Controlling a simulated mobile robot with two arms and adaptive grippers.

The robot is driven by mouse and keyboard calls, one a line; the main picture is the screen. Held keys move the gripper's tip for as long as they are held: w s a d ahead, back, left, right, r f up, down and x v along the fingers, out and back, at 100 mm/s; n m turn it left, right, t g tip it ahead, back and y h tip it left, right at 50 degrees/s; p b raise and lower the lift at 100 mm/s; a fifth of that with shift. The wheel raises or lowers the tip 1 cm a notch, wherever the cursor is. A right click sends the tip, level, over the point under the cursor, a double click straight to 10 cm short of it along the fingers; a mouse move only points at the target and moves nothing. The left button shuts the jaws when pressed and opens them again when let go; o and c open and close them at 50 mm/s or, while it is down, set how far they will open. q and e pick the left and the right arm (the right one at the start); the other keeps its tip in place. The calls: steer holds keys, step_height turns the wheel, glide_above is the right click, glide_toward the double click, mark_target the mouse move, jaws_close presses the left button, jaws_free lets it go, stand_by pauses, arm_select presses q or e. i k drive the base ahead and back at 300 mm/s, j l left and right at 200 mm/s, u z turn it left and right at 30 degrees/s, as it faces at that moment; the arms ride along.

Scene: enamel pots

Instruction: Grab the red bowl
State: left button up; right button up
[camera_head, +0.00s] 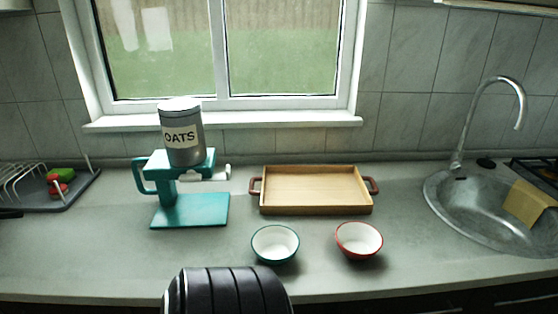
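The red bowl (359,241) is a small white-lined enamel bowl with a red rim and outside. It stands upright on the grey counter, near the front edge and right of centre. It looks empty. A similar bowl with a green rim (275,244) stands to its left, apart from it, and also looks empty. A dark ribbed part at the bottom edge, left of the bowls, looks like part of my own body. Neither of my grippers can be made out in the head view.
A wooden tray (315,210) with red handles sits behind the bowls. A teal stand (191,212) carries an oats canister (182,137) at the left. A sink (478,228) with a tall faucet (493,84) is at the right. A dish rack (30,187) stands far left.

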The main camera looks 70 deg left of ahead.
mark_target(358, 242)
steer(key=u, duration=2)
